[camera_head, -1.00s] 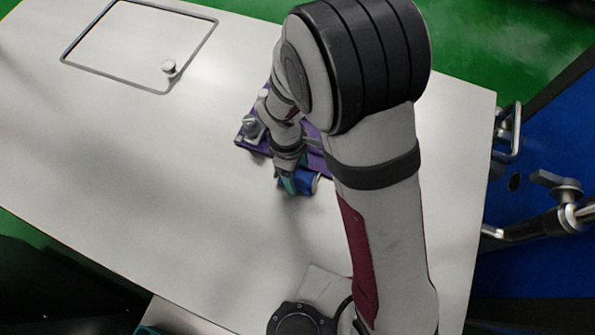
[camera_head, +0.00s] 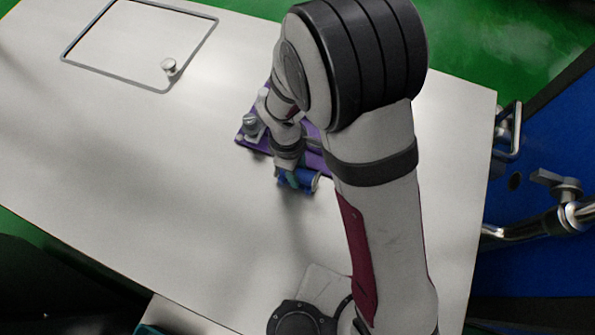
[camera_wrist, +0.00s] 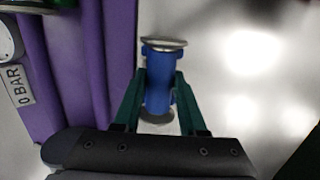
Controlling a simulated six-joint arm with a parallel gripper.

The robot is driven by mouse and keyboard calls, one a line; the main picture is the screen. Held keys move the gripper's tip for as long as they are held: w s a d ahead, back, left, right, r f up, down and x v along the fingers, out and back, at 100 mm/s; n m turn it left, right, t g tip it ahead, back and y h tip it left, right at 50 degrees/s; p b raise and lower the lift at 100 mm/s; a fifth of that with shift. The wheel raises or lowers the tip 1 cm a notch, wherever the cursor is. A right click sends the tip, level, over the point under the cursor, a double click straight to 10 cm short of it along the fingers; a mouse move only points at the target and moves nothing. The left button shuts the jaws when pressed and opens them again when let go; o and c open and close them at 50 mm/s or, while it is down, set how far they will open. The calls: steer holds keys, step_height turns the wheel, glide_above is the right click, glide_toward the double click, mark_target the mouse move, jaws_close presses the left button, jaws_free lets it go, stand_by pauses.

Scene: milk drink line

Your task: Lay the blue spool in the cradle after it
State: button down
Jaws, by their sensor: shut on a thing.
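The blue spool (camera_wrist: 158,80) has silver end flanges. It is held between the two green fingers of my gripper (camera_wrist: 160,92), which is shut on its middle. In the head view the spool (camera_head: 309,181) is beside the near edge of the purple fixture (camera_head: 314,160), over the pale table. In the wrist view the purple fixture (camera_wrist: 118,50) lies to the left of the spool, with a visible gap between them. My arm covers much of the fixture in the head view, and I cannot make out the cradle.
A gauge (camera_wrist: 8,40) and a plate reading "0 BAR" (camera_wrist: 18,88) are at the left of the wrist view. A framed panel with a knob (camera_head: 168,66) lies at the table's upper left. The table (camera_head: 130,160) is bare left of the fixture.

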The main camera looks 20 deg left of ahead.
mark_target(299, 171)
stand_by(0.3)
step_height(299, 171, up, 4)
steer(key=shift+r, duration=0.15)
steer(key=w+d+r, duration=0.2)
steer(key=d+r, duration=0.5)
steer(key=d, duration=0.4)
steer(key=w+a+f, duration=0.2)
steer(key=w+a, duration=0.8)
steer(key=a, duration=0.1)
steer(key=f, duration=0.7)
steer(key=shift+w+a+f, duration=0.35)
steer(key=shift+f, duration=0.05)
steer(key=shift+f, duration=0.1)
steer(key=shift+c, duration=2.3)
jaws_free()
